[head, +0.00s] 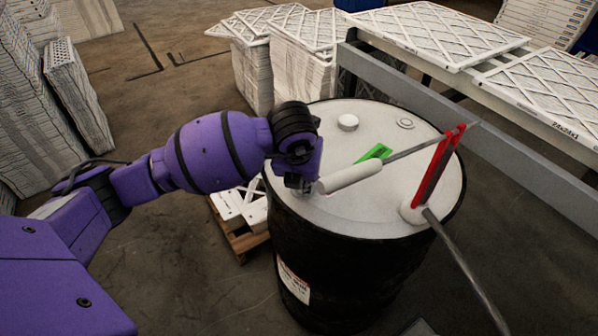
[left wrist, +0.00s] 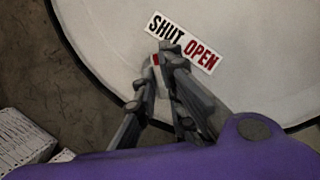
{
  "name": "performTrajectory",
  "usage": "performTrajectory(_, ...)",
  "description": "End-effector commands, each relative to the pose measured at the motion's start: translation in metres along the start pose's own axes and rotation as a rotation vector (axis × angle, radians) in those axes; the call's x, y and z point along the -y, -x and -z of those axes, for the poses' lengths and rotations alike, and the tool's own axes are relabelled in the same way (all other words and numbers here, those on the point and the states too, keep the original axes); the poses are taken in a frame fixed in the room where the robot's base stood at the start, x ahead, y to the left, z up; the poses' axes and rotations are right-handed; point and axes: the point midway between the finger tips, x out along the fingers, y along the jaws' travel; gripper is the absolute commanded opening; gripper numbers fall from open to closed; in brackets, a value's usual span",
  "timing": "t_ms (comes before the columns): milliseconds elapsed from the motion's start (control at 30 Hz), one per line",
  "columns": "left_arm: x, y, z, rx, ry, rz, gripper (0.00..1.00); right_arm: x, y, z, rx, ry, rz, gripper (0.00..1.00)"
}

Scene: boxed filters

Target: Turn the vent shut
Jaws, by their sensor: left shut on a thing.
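A black drum (head: 330,270) with a white lid (head: 310,135) stands in front of me. In the left wrist view, a label (left wrist: 184,42) on the lid reads SHUT in black and OPEN in red. My left gripper (head: 305,184) is low at the lid's left side, beside the end of a white pump handle. In the left wrist view, its fingers (left wrist: 163,58) are shut on a small pale piece with a red mark, apparently the vent (left wrist: 155,60), just below the label's middle. The fingers hide most of it. My right gripper is not in view.
The white handle (head: 350,178) joins a metal rod to a red pump lever (head: 436,168) on the lid. A white cap (head: 348,122) and a green sticker (head: 374,153) are on the lid. A grey rail (head: 470,130) and stacked filters (head: 445,35) stand behind.

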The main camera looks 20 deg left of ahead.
Motion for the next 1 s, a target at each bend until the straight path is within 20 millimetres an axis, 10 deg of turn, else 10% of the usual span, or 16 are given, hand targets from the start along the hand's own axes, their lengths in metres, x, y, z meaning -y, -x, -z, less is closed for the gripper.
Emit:
performTrajectory(400,0.0,0.0,-0.001,0.002,0.008,-0.002,0.0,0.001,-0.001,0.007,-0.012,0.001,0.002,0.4)
performTrajectory(567,0.0,0.0,-0.001,0.001,0.007,-0.002,0.28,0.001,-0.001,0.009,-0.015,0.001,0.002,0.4)
performTrajectory(1000,0.0,0.014,-0.001,0.003,0.005,-0.001,0.28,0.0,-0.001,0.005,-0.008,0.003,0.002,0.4)
